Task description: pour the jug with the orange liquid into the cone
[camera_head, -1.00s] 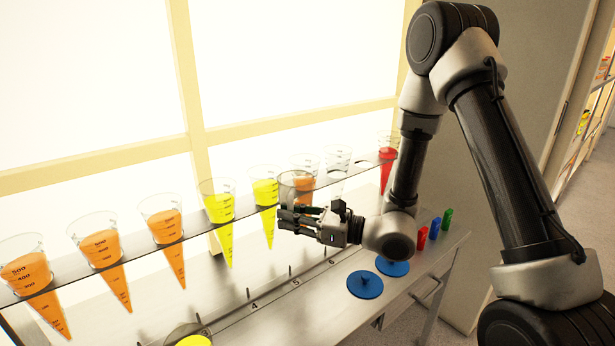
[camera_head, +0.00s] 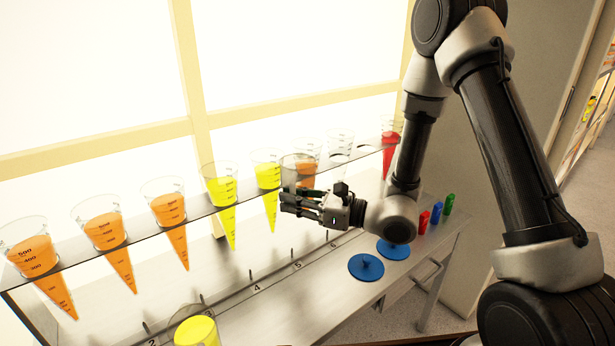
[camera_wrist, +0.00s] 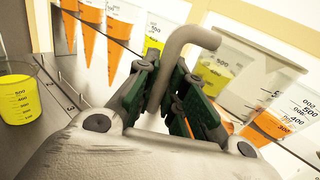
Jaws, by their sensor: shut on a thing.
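My gripper (camera_head: 283,203) is shut on the grey curved handle (camera_wrist: 182,48) of a clear jug (camera_head: 290,172). The jug is held roughly upright beside the cone row; its clear wall also shows in the wrist view (camera_wrist: 243,80). Orange shows through and behind the jug; I cannot tell how much is its own liquid. An orange-filled cone (camera_head: 309,171) stands just behind it. A clear, empty-looking cone (camera_head: 341,138) is to its right, and a red cone (camera_head: 390,138) at the far right.
Orange cones (camera_head: 105,235) and yellow cones (camera_head: 220,187) stand left along the raised shelf (camera_head: 140,236). A jug with yellow liquid (camera_head: 196,329) is on the counter (camera_head: 270,306).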

